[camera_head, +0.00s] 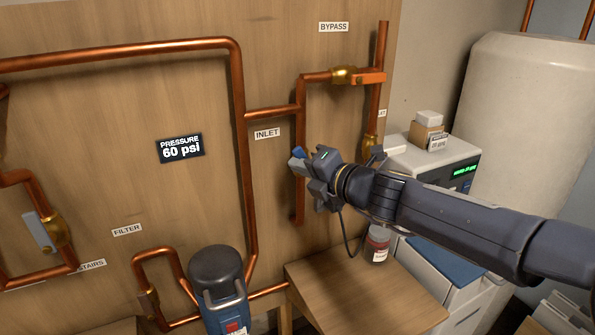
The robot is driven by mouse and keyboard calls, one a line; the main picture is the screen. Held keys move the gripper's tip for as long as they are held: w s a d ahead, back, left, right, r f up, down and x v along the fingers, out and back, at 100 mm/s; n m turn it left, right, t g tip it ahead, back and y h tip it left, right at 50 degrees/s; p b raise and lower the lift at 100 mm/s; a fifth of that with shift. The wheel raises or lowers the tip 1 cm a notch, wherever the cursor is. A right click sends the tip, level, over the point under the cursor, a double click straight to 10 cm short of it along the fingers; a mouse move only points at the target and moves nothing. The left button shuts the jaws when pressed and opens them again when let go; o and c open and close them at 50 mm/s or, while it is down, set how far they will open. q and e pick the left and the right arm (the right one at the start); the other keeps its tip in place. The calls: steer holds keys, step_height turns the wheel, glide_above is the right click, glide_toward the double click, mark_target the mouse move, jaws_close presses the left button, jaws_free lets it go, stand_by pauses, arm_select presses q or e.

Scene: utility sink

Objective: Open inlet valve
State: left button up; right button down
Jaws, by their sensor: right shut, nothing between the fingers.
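The INLET label (267,134) is on the wooden panel, just left of a vertical copper pipe (300,208). My right gripper (304,166) reaches in from the right and sits in front of this pipe, a little below and right of the label. Its fingers are shut with nothing between them. I cannot tell whether the fingers touch the valve. My left gripper is not in view.
The bypass valve (345,75) is above, under the BYPASS label (333,27). A pressure sign (181,149) reads 60 psi. A blue filter housing (218,285) and a wooden ledge (365,295) are below. A white tank (530,110) and a machine (410,158) stand right.

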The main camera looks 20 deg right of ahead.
steer(key=m, duration=0.1)
steer(key=d+r+m+y+p, duration=0.1)
steer(key=m, duration=0.1)
steer(key=shift+w+d+r+t, duration=0.1)
steer(key=shift+w+d+t, duration=0.1)
steer(key=shift+t, duration=0.2)
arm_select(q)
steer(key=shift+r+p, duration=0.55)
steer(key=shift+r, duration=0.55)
arm_select(e)
steer(key=shift+d+r+m, duration=0.1)
steer(key=shift+d+m, duration=0.2)
steer(key=shift+d, duration=0.05)
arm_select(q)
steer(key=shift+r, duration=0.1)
